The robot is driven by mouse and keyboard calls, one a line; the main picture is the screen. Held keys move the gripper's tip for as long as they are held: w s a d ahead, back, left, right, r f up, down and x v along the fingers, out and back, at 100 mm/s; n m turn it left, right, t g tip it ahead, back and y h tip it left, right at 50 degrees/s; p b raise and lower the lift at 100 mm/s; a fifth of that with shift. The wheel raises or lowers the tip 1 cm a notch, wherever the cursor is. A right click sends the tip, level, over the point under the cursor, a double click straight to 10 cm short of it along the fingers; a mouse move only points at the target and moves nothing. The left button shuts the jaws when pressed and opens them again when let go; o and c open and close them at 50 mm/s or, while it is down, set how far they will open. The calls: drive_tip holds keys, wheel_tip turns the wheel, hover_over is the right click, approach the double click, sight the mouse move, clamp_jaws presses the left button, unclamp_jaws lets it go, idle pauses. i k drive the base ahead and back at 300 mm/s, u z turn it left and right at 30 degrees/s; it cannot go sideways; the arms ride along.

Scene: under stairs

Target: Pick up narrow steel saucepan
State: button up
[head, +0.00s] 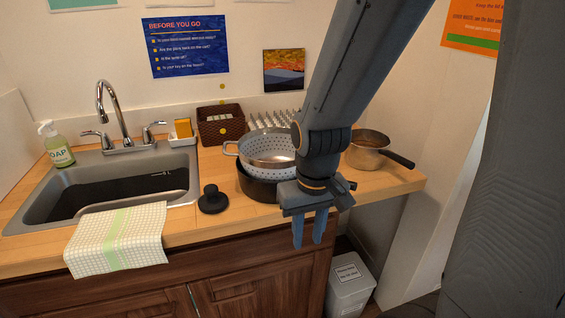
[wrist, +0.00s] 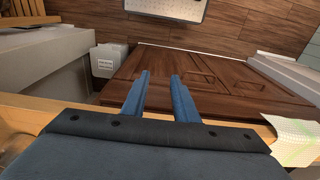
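The narrow steel saucepan (head: 366,154) stands on the right end of the wooden counter in the head view. Its dark handle (head: 399,160) points right and toward the front, near the counter's right end. My gripper (head: 309,236) hangs in front of the counter's edge, to the left of the saucepan and nearer the camera. Its two fingers point down and are apart, with nothing between them. The wrist view shows the open fingers (wrist: 158,97) over the cabinet doors and floor; the saucepan is not in that view.
A steel colander (head: 262,152) sits on a dark pot (head: 258,186) left of my arm. A black lid (head: 212,200), sink (head: 60,205), basket (head: 220,126) and dish rack (head: 273,119) are further left or behind. A bin (head: 350,285) stands below. Counter around the saucepan is mostly clear.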

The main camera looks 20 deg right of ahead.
sight(368, 149)
drive_tip(key=k, duration=1.3)
drive_tip(key=z, duration=0.8)
drive_tip(key=i, duration=0.8)
drive_tip(key=z, duration=0.35)
